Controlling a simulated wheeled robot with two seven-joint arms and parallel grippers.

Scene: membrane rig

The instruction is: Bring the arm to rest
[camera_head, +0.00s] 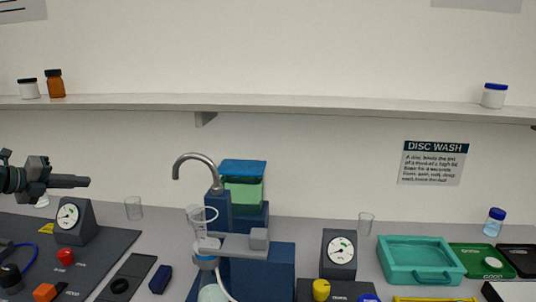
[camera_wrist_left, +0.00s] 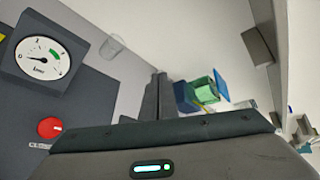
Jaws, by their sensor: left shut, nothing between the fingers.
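My left gripper (camera_head: 70,182) comes in from the left edge in the head view, raised above the bench and level with the wall below the shelf. Its fingers point right and are shut with nothing between them. In the left wrist view the closed fingers (camera_wrist_left: 155,97) stand up past the dark palm, apart from everything around. A round gauge (camera_head: 68,215) on a dark stand is below the gripper; it also shows large in the left wrist view (camera_wrist_left: 42,57). My right gripper is in neither view.
A red knob (camera_head: 65,254) sits on the dark panel below. A clear beaker (camera_head: 133,208) stands right of the gauge. A tap (camera_head: 196,160) and a green-filled tank (camera_head: 243,190) rise mid-bench. A teal tray (camera_head: 377,262) is at right. A shelf (camera_head: 270,104) runs above.

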